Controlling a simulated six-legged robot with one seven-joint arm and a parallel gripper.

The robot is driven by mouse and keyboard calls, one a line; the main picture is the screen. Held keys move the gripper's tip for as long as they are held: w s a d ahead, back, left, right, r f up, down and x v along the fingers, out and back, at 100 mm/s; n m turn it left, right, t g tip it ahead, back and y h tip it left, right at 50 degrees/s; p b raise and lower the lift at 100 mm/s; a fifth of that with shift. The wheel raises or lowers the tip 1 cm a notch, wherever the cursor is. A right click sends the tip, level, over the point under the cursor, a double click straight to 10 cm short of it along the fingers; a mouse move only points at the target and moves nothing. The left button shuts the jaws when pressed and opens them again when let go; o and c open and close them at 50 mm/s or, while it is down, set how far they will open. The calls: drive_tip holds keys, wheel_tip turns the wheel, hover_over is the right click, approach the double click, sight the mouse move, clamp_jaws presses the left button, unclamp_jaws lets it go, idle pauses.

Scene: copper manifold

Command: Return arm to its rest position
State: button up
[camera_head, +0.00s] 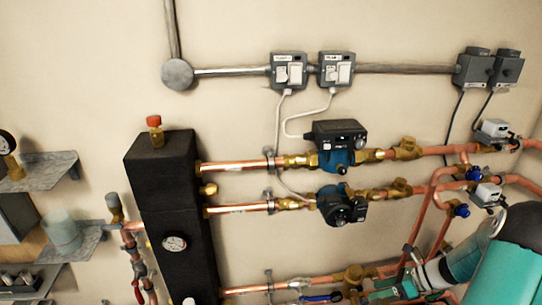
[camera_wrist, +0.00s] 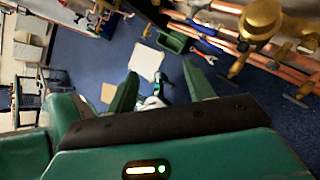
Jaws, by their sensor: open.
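My arm (camera_head: 505,265), teal with a black joint, reaches in from the lower right of the head view. My gripper (camera_head: 402,284) is at the bottom of that view, in front of the lower copper pipes and near a brass valve (camera_head: 355,277). Whether it touches them cannot be told. In the wrist view my gripper (camera_wrist: 160,88) shows two green fingers spread apart, with nothing held between them. Beyond the fingers lies the blue floor (camera_wrist: 95,65).
Two blue-black pumps (camera_head: 338,145) sit on copper pipes beside a tall black manifold block (camera_head: 175,200). A blue-handled valve (camera_head: 318,298) is left of my gripper. The wrist view shows brass fittings (camera_wrist: 262,18) close at upper right, and a green crate (camera_wrist: 171,41) on the floor.

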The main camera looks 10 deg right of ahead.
drive_tip(key=s+a+r+n+g+h, duration=0.1)
drive_tip(key=s+a+r+n+h, duration=0.15)
drive_tip(key=a+r+n, duration=0.45)
drive_tip(key=s+a+r+n+g+h, duration=0.1)
drive_tip(key=a+r+n+h, duration=0.2)
drive_tip(key=a+r+n, duration=0.55)
drive_tip(key=s+a+r+n+t+h, duration=0.4)
drive_tip(key=s+a+r+n, duration=0.2)
drive_tip(key=s+r+n, duration=0.5)
drive_tip(key=shift+r+n, duration=0.9)
drive_tip(key=shift+n, duration=0.15)
